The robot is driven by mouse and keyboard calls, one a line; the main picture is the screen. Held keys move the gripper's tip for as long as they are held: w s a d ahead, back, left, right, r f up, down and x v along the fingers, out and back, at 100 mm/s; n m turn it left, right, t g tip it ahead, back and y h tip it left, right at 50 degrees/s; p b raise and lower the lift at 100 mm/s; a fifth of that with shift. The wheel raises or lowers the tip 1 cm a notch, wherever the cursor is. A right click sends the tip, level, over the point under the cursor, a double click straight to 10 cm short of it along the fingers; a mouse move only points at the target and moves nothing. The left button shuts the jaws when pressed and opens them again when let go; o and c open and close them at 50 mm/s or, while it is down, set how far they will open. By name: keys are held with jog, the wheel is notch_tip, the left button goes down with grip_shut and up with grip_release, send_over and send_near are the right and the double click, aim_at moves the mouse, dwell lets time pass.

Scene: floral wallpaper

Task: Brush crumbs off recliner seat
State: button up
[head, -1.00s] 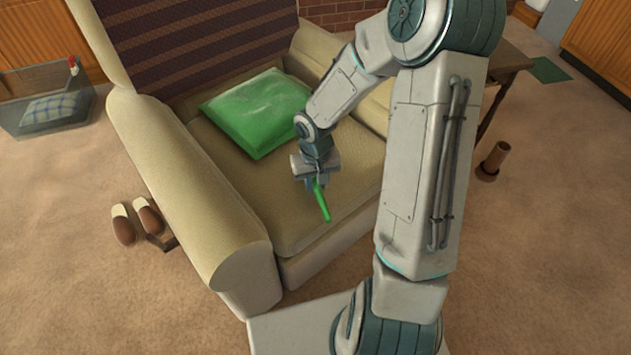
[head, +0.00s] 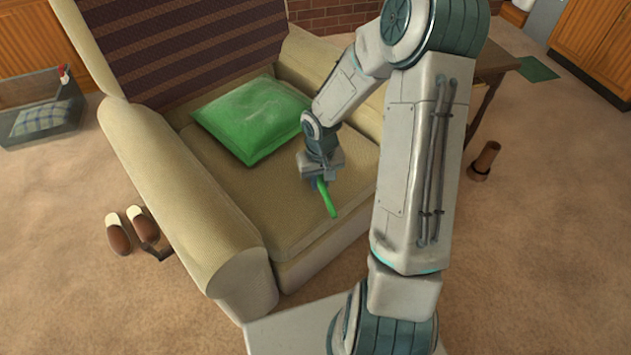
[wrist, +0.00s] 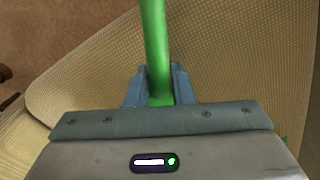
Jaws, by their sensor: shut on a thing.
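The recliner (head: 190,185) is beige, with a striped brown back panel. Its seat (head: 265,205) lies below my gripper, and I cannot make out any crumbs on it. My gripper (head: 320,182) is over the right part of the seat, shut on a green handle (head: 328,200). The green handle also shows in the wrist view (wrist: 156,45), between the blue-grey fingers (wrist: 160,88), running up and away. The handle's working end is not clearly visible, so I cannot tell whether it touches the seat.
A green cushion (head: 254,115) lies at the back of the seat. Slippers (head: 118,235) are on the floor at left, beside the recliner. A brown cylinder (head: 485,162) and a wooden table (head: 497,65) are at right.

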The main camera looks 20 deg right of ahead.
aim_at(309, 198)
jog(key=shift+f, duration=0.15)
jog(key=shift+s+a+f+b, duration=0.1)
jog(key=shift+s+a+b, duration=0.2)
jog(key=shift+a, duration=0.35)
jog(key=shift+s+a+f+b, duration=0.1)
jog(key=shift+s+a+b, duration=0.2)
jog(key=shift+a, duration=0.3)
jog(key=shift+s+a+b, duration=0.2)
jog(key=shift+s+a, duration=0.15)
jog(key=shift+a, duration=0.3)
grip_shut()
notch_tip(309, 198, up, 6)
jog(key=p, duration=0.5)
jog(key=shift+w+r, duration=0.1)
jog(key=shift+r+p, duration=1.45)
jog(key=shift+r, duration=0.05)
